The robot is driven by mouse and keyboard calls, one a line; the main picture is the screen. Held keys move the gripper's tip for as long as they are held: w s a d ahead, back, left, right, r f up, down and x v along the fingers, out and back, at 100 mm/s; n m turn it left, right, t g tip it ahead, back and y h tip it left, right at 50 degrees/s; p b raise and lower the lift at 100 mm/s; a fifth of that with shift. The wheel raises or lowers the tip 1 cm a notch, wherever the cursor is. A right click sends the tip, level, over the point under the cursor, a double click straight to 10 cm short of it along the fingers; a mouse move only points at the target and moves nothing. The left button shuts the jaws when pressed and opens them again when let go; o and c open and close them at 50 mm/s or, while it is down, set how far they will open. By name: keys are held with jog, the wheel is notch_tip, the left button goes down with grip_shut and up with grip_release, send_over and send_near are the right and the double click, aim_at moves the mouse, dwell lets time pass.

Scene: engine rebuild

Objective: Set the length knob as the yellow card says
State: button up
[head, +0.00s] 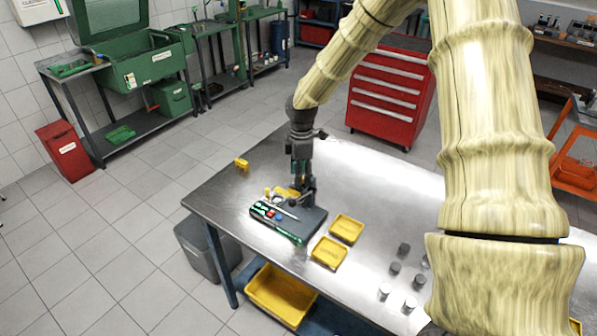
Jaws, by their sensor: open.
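A dark box-shaped device (305,224) with a green front edge lies on the steel table. Small red and blue parts and a thin pale rod show on its top. I cannot tell which part is the length knob. My gripper (304,198) points down over the device's back part, and its open fingers partly hide it. I cannot tell whether they touch it. A small yellow piece (241,163) stands near the table's far left edge. Another flat yellow piece (286,192) lies behind the device, partly covered. Either may be the yellow card; no writing is readable.
Two yellow trays, one farther back (347,229) and one nearer (328,252), lie right of the device. Several small metal cylinders (394,267) stand farther right. A red tool cabinet (390,95) stands behind the steel table (222,198), whose back middle is clear.

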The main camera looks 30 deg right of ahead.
jog(key=shift+s+d+r, duration=0.1)
jog(key=shift+s+r, duration=0.25)
jog(key=shift+s, duration=0.5)
jog(key=shift+w+f, duration=0.55)
jog(key=shift+w, duration=0.3)
jog(key=c, duration=0.7)
jog(key=shift+s+r, duration=0.15)
grip_shut()
jog(key=shift+s+r, duration=0.15)
